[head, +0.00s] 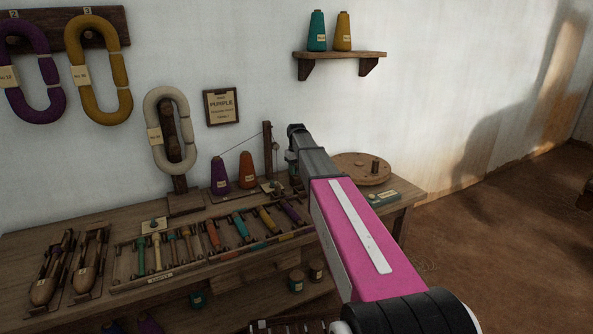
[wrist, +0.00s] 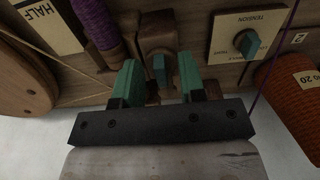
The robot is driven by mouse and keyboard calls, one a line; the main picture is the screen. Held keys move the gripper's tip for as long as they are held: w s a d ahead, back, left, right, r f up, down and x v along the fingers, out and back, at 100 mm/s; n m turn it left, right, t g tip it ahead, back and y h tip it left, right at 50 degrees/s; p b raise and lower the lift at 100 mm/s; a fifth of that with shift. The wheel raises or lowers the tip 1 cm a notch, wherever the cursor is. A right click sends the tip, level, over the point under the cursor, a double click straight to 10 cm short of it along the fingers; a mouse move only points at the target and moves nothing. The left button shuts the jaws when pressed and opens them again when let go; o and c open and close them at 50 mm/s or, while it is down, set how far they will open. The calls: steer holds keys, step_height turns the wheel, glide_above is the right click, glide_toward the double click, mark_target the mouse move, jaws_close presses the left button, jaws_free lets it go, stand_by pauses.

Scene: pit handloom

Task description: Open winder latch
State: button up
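In the wrist view the winder latch (wrist: 159,66) is a small teal tab on a brown wooden block. My gripper (wrist: 159,82) is open, with one teal finger on each side of the tab and a visible gap on both sides. I cannot tell how deep the tab sits between the fingertips. A bobbin wound with purple thread (wrist: 96,22) is beside the latch block. In the head view my gripper (head: 292,160) is at the winder end of the bench, and my own arm hides the latch there.
In the head view a round wooden wheel (head: 348,167) lies right of my gripper. A purple cone (head: 220,177) and racked bobbins (head: 213,236) are left.

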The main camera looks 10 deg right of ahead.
step_height(320, 180, up, 11)
stand_by(0.7)
steer(key=shift+f, duration=0.1)
